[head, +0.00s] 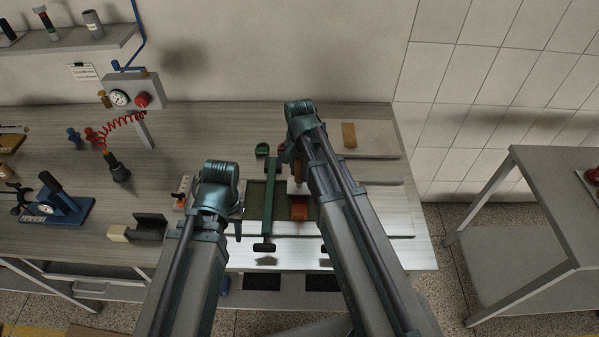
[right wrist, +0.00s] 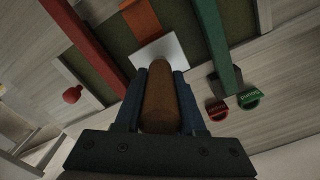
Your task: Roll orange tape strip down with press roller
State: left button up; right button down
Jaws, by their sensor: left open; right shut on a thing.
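An orange strip (head: 300,208) lies on the dark panel (head: 254,196) of the bench fixture; its end also shows in the right wrist view (right wrist: 146,18). My right gripper (right wrist: 160,78) is shut on a brown rounded handle (right wrist: 158,100), which seems to be the press roller's. A pale flat piece (right wrist: 160,52) shows just beyond the handle, at the strip's end; I cannot tell whether it is part of the roller or touches the strip. In the head view my right arm hides most of this. My left gripper (head: 238,228) is open and empty, left of the green bar.
A green bar (head: 268,205) crosses the panel left of the strip. A red bar (right wrist: 85,40) lies on the strip's other side. A dark bracket (head: 150,227) and a blue-based gauge tool (head: 60,205) stand on the left. A tan block (head: 349,135) lies at the back right.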

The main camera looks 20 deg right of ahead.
jog(key=shift+w, duration=0.15)
jog(key=shift+w+d, duration=0.3)
jog(key=shift+w, duration=0.75)
jog(key=shift+w+d, duration=0.2)
jog(key=shift+w, duration=0.35)
jog(key=shift+s, duration=0.1)
